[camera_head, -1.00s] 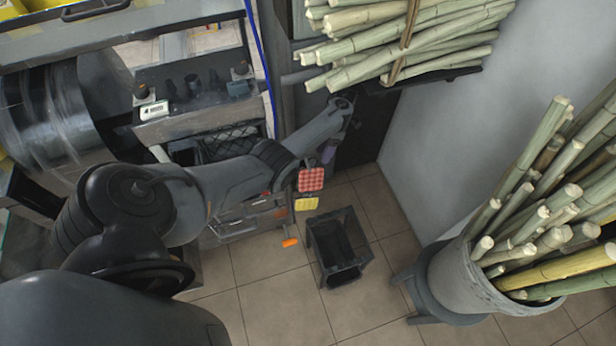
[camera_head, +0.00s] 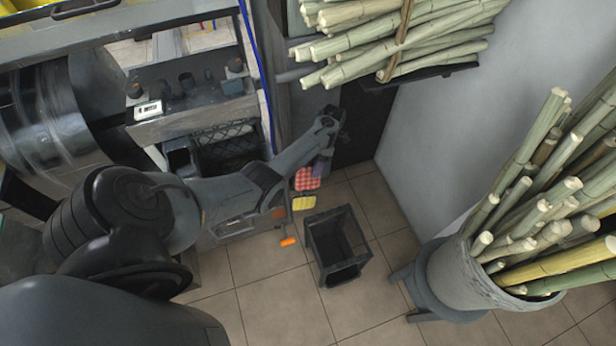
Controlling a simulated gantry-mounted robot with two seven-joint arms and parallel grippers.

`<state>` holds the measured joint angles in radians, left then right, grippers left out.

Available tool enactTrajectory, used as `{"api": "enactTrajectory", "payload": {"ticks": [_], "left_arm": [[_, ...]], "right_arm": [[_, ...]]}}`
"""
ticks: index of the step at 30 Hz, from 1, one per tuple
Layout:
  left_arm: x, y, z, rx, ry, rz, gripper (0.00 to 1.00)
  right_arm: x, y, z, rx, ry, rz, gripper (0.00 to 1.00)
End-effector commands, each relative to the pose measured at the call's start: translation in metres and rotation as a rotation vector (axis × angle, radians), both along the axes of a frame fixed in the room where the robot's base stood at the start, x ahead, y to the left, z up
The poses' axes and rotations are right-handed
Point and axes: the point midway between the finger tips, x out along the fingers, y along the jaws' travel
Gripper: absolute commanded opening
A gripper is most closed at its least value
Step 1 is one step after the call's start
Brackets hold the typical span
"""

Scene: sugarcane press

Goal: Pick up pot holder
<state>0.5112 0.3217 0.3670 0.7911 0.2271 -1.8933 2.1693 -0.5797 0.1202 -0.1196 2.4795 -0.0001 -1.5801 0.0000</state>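The pot holder is a red-and-white checked square (camera_head: 307,179). It hangs beside the dark cabinet, above a yellow piece, and my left arm covers part of its left and upper edge. My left arm reaches in from the left, with its wrist bent downward near the cabinet. My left gripper (camera_head: 321,166) is small and dark beside the pot holder's upper right. I cannot tell whether they touch or whether its fingers are open. My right gripper is not in view.
An open black bin (camera_head: 338,246) stands on the tiled floor. Bundled cane (camera_head: 400,40) lies on a shelf above. A grey bucket (camera_head: 468,283) of cane stands at right.

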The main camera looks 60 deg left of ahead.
Motion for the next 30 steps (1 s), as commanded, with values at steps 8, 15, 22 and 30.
{"api": "enactTrajectory", "payload": {"ticks": [8,15,22,30], "left_arm": [[0.000,0.000,0.000,0.000,0.000,0.000,0.03],[0.000,0.000,0.000,0.000,0.000,0.000,0.00],[0.006,-0.008,0.013,0.000,-0.002,-0.002,0.00],[0.030,-0.047,0.039,-0.001,-0.002,-0.002,0.00]], "right_arm": [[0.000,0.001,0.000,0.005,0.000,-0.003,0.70],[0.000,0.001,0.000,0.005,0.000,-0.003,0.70],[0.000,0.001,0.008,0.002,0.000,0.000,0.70],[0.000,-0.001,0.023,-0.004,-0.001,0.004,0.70]]}}
